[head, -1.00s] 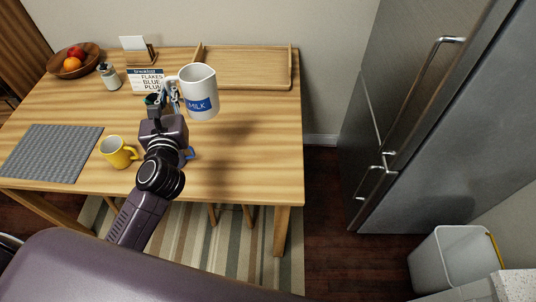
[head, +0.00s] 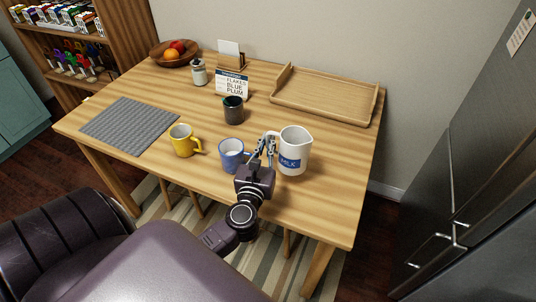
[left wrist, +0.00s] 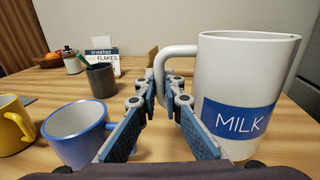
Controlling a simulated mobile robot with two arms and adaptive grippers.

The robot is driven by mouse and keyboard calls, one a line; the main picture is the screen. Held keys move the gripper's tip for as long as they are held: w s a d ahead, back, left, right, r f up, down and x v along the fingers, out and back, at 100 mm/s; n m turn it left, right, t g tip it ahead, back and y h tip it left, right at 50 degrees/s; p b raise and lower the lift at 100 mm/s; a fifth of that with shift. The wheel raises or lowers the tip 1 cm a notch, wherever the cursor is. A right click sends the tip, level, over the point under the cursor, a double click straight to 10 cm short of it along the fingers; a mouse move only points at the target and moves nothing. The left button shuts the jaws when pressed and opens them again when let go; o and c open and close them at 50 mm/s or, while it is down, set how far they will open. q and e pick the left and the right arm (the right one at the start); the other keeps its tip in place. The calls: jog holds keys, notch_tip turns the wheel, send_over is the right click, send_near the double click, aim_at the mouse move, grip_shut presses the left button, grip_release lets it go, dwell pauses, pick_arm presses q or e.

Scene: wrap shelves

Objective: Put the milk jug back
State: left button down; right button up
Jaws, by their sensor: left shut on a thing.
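The white milk jug (head: 294,160), with a blue MILK label, is upright over the front right of the wooden table. My left gripper (head: 266,150) is shut on its handle, left of the jug body. In the left wrist view the jug (left wrist: 245,75) is at right, its handle between the fingers (left wrist: 168,98). I cannot tell whether its base touches the table. The light wooden tray (head: 325,97) lies empty at the table's back right. My right gripper is not in view.
A blue mug (head: 231,155) stands close left of my gripper. A yellow mug (head: 183,142), dark cup (head: 233,112) and Flakes Blue Plum box (head: 232,85) are farther left or behind. A grey mat (head: 130,125) lies at left. Table between jug and tray is clear.

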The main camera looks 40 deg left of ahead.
pick_arm(q)
jog(key=shift+f, duration=0.55)
jog(key=shift+f+b, duration=0.75)
jog(key=shift+f, duration=1.15)
jog(key=shift+f, duration=0.1)
jog(key=c, duration=2.5)
grip_release()
jog(key=shift+f, duration=0.2)
jog(key=shift+c, duration=0.2)
jog(key=shift+o, duration=1)
jog(key=shift+r, duration=0.1)
